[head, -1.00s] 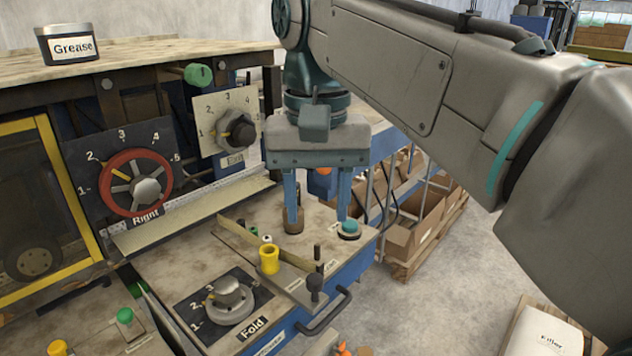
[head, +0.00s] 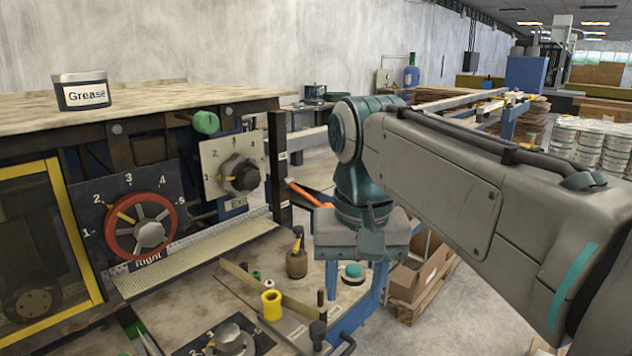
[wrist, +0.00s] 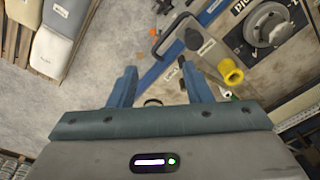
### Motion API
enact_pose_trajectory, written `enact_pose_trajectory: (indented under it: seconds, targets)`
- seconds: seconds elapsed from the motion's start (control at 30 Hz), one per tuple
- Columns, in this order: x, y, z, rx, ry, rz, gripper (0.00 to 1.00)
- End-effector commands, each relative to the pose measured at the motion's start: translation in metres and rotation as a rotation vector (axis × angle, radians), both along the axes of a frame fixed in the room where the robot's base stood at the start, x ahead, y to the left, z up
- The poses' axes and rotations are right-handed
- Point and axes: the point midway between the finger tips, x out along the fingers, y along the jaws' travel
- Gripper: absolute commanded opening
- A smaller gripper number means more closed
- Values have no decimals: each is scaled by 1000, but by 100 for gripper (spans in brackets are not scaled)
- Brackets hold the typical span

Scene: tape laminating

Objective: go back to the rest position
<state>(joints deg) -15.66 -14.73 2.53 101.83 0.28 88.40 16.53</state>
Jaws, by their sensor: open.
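My gripper (head: 354,280) has two blue fingers, spread apart and empty. In the head view it hangs at the right end of the machine's worktop (head: 210,300), near a teal-green button (head: 353,271) that shows between the fingers. In the wrist view my gripper (wrist: 160,88) also shows open with nothing between its fingertips. A small brown pot with a yellow-tipped tool (head: 297,258) stands left of the fingers. I cannot tell the exact height of the fingertips above the worktop.
The machine carries a red-rimmed Right dial (head: 140,227), an Exit dial (head: 239,175) and a Fold dial (head: 228,340). A yellow spool (head: 271,305) stands on the worktop. A Grease tin (head: 82,92) sits on the upper table.

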Motion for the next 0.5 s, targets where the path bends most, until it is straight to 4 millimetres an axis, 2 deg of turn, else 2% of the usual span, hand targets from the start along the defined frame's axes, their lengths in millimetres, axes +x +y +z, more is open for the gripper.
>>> enact_pose_trajectory:
  seconds: [0.03, 0.27, 0.5]
  targets:
    - [-2, -10, -14, 1, -10, -8, 45]
    - [-13, -48, -80, 4, -76, -21, 45]
    - [-37, -82, -146, -4, -140, -33, 45]
